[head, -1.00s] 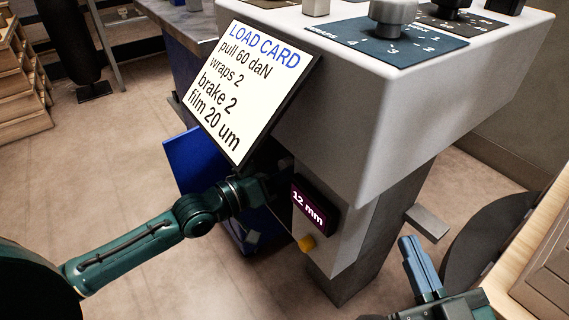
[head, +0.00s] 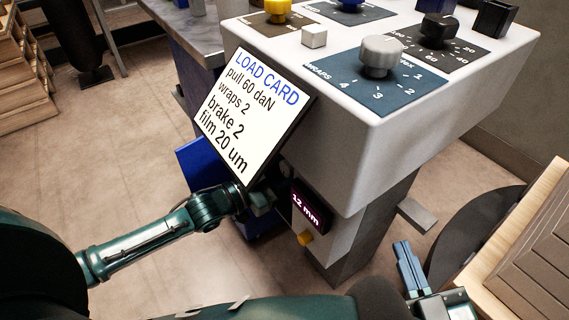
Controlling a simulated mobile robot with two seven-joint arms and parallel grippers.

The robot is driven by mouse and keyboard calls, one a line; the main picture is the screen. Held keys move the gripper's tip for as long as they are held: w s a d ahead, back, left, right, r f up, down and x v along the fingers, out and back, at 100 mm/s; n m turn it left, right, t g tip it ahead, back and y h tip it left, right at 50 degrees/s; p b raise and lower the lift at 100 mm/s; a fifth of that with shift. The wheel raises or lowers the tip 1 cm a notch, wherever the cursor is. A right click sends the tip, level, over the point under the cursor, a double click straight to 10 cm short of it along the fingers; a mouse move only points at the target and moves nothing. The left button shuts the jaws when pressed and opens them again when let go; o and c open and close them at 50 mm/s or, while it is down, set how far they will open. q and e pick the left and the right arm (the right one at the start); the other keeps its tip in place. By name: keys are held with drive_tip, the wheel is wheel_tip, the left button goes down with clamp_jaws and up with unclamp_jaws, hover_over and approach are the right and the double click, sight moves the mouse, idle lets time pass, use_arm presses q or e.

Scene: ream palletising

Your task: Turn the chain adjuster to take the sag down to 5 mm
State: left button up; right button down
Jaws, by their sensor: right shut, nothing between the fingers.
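A small dark display (head: 307,206) on the console's lower front reads "12 mm". The chain adjuster cannot be made out clearly there. My right gripper (head: 409,268) is at the lower right, shut and empty, apart from the console.
The load card (head: 250,110) leans on the console (head: 330,150) above my left gripper. The console top carries a grey wraps knob (head: 380,55), a black knob (head: 438,30) and a yellow knob (head: 278,9). A wooden stack (head: 535,245) and dark disc stand at the right.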

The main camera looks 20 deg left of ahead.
use_arm(q)
drive_tip(key=shift+m, duration=0.5)
use_arm(e)
drive_tip(key=shift+w+d+r+m+h, duration=0.1)
drive_tip(key=shift+w+d+m+h, duration=0.1)
drive_tip(key=shift+m+h, duration=0.1)
drive_tip(key=shift+r, duration=0.1)
use_arm(q)
drive_tip(key=o, duration=1)
drive_tip(key=shift+c, duration=0.2)
drive_tip(key=shift+s+a+p, duration=0.1)
drive_tip(key=shift+a+p, duration=0.05)
drive_tip(key=shift+p, duration=0.2)
use_arm(e)
drive_tip(key=shift+s+a, duration=0.15)
drive_tip(key=shift+s, duration=0.05)
